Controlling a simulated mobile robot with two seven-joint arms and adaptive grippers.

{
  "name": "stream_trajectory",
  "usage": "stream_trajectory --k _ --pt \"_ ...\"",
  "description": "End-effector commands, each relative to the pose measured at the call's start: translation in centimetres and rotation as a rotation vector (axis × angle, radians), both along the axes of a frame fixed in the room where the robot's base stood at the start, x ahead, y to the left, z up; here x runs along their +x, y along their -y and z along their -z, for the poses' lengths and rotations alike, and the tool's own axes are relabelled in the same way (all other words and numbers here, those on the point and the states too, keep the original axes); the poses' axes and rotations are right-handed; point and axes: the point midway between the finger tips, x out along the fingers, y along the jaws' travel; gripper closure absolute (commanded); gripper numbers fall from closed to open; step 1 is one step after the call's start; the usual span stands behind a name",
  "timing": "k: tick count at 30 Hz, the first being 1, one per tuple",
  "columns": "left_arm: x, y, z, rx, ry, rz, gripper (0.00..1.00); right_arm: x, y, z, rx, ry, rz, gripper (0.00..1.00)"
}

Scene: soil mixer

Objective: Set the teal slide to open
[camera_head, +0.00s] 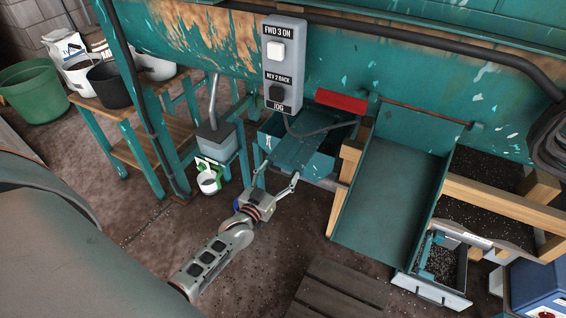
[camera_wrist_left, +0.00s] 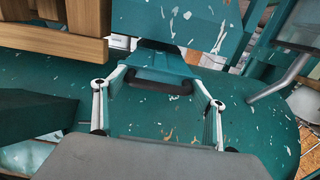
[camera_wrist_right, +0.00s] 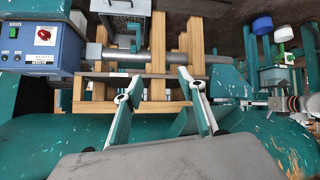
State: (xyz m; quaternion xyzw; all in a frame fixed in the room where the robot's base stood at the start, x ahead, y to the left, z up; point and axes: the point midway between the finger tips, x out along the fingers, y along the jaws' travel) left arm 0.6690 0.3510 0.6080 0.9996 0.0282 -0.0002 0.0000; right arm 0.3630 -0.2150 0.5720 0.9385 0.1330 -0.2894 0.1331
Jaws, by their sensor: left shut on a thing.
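The teal slide (camera_head: 303,150) is a flat, scuffed plate under the mixer drum, above an open teal box. In the left wrist view the slide (camera_wrist_left: 166,62) carries a dark bar handle (camera_wrist_left: 160,86). My left gripper (camera_head: 279,174) is at the slide's front edge. Its fingers are spread wide, one at each side of the slide's handle end, and it is shut on the slide. How far the slide covers the opening is hidden from view. My right gripper (camera_wrist_right: 157,86) shows only in its wrist view, with fingers apart and nothing clearly between them.
A grey control box (camera_head: 283,65) hangs above the slide, and a red bar (camera_head: 341,101) is right of it. A teal chute (camera_head: 386,200) stands to the right. A white cup (camera_head: 208,183) hangs at left. A slatted wooden pallet (camera_head: 335,288) lies in front.

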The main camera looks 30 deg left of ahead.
Motion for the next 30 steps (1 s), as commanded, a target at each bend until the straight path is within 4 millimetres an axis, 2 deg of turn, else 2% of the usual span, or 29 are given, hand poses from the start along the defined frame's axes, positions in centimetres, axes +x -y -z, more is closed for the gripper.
stream_trajectory --k 1,6,14,15,24,30 --pt "-0.6 -0.1 -0.5 0.0 0.004 -0.002 0.68 0.0 0.0 -0.2 0.0 -0.001 0.003 0.6" --pt "-1.5 -0.1 -0.1 0.001 0.002 -0.003 0.68 -0.9 0.0 0.6 0.003 -0.022 0.008 0.6" --pt "-1.7 -0.1 0.1 0.0 -0.001 -0.003 0.68 -0.9 -0.1 0.7 0.003 -0.023 0.006 0.6" --pt "-1.7 -0.1 0.2 0.0 -0.001 -0.003 0.23 -0.9 -0.1 0.7 0.003 -0.022 0.006 0.6" --pt "-1.7 0.0 0.1 0.0 -0.001 -0.001 0.23 -0.2 -0.1 0.2 -0.001 -0.006 -0.004 0.6" --pt "-3.8 0.1 0.1 0.0 -0.002 -0.001 0.23 -0.3 -0.1 0.3 -0.001 -0.009 -0.002 0.6"
